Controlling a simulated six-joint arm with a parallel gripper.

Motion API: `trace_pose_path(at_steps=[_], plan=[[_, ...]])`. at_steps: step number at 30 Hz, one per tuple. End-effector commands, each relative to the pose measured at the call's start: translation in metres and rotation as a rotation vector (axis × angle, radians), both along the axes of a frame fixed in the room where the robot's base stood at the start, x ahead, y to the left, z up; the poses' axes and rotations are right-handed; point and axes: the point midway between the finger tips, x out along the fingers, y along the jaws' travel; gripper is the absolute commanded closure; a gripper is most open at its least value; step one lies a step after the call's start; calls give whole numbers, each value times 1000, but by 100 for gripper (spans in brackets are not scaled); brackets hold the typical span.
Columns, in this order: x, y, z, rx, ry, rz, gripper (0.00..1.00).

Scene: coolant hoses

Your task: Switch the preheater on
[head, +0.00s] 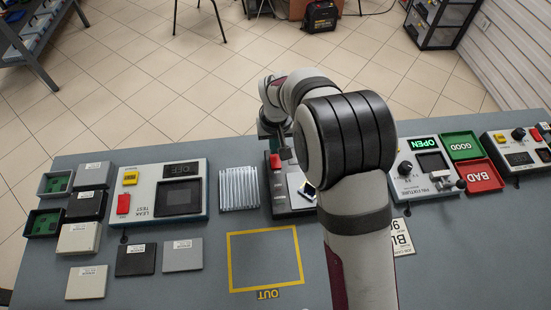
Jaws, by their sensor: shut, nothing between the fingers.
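A grey and dark device (280,201) stands at the middle of the bench, partly hidden behind my arm. It has a red switch (275,162) near its back edge and a pale plate on its top. No label on it can be read, so I cannot be sure it is the preheater. My gripper (285,153) points down just beside the red switch, close to it. Its fingers are small and dark here, and it appears shut and empty. Whether it touches the switch cannot be told, nor can the switch's position.
A finned metal block (239,188) stands left of the device. Further left are a leak test box (164,195) and several flat boxes. A yellow OUT frame (265,233) lies empty in front. Right are a pin fixture (428,170), a green GOOD tray (461,146) and a red BAD tray (480,176).

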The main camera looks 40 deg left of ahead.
Motion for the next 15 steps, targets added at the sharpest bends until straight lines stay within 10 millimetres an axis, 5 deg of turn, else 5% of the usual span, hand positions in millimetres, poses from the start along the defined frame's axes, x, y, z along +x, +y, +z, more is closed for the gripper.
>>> trace_pose_path(at_steps=[15], plan=[[0,0,-6,-1,1,0,100]])
